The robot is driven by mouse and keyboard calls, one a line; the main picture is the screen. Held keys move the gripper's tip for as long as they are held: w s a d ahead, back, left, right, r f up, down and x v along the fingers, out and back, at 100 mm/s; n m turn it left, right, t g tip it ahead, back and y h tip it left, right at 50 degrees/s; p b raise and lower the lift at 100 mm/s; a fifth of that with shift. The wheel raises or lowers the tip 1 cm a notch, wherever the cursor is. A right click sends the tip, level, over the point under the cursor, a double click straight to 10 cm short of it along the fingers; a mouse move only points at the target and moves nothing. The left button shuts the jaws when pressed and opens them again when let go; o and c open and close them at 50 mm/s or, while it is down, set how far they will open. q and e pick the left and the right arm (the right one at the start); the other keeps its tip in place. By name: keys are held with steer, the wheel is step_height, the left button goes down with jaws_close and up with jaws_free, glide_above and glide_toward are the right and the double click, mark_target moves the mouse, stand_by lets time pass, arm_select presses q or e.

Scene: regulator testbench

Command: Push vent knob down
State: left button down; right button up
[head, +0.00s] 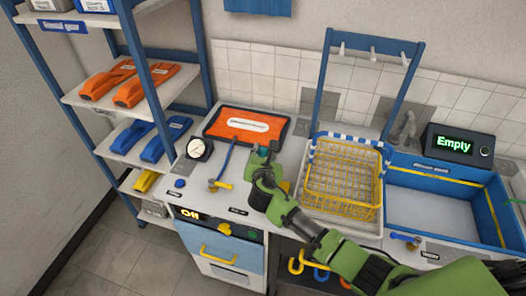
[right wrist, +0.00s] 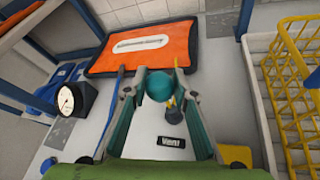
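A round teal knob (right wrist: 160,86) shows between the fingertips of my right gripper (right wrist: 160,76) in the right wrist view. The fingers are apart, one on each side of it. I cannot tell whether they press on it. A black "Vent" label (right wrist: 171,142) lies on the bench top on the near side of the knob. In the head view my right gripper (head: 262,153) is low over the bench, left of the yellow basket, and covers most of the knob. My left gripper is not in view.
A yellow wire basket (head: 342,180) stands right of my gripper. An orange case (head: 246,125) lies behind. A blue-edged basin (head: 436,207) and a display reading "Empty" (head: 452,145) are at the right.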

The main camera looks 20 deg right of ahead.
jaws_close()
steer(key=shift+f+b, duration=0.95)
steer(key=shift+f, duration=0.75)
steer(key=shift+r, duration=0.1)
steer(key=o, duration=0.7)
jaws_free()
steer(key=shift+o, duration=0.2)
steer(key=v, duration=1.2)
